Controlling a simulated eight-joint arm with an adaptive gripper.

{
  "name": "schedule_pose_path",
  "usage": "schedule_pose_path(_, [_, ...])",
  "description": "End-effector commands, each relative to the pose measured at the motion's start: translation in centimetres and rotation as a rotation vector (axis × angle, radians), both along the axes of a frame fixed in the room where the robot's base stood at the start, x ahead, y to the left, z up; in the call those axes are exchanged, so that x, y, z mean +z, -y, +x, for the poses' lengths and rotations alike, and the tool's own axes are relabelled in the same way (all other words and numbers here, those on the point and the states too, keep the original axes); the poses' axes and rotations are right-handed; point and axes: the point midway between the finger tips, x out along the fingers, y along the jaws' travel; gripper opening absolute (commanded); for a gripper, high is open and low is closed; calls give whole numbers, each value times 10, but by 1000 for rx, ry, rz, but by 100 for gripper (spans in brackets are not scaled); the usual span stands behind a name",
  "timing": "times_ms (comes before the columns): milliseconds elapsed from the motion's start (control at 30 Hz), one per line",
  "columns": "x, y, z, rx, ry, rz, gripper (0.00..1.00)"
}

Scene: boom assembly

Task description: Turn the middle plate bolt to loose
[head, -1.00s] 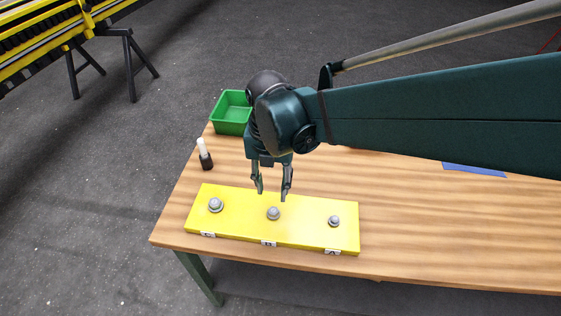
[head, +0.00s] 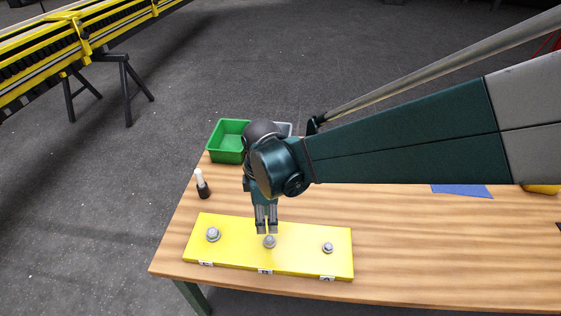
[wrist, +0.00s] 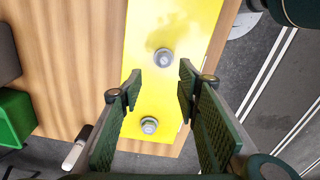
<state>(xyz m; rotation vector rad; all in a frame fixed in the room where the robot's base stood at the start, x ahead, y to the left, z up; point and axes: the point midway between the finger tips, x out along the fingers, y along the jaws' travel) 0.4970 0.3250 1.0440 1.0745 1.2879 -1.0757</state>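The yellow plate (head: 298,256) lies near the table's front edge with three grey bolts in a row. The middle plate bolt (head: 269,241) is at the label B; it also shows in the wrist view (wrist: 164,57). The left bolt (head: 213,234) shows in the wrist view too (wrist: 149,125); the right bolt (head: 328,247) is smaller. My gripper (head: 266,232) points down just above and behind the middle bolt. In the wrist view its fingers (wrist: 160,79) are apart with nothing between the pads. The middle bolt appears just beyond the fingertips. Contact is not visible.
A green bin (head: 226,142) stands at the table's back left, partly beside a grey container behind my arm. A black-and-white bottle (head: 202,185) stands behind the plate's left end. A blue sheet (head: 461,190) lies at right. The table right of the plate is clear.

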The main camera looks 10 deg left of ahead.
Motion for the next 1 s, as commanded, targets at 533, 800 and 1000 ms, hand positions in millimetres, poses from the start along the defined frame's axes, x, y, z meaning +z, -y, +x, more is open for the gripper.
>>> schedule_pose_path(533, [-6, 0, 1, -769, 1, 1, 33])
schedule_pose_path(800, [-10, 1, 0, -1121, 0, 1, 33])
schedule_pose_path(1000, [-13, 2, 0, -1272, 0, 1, 33])
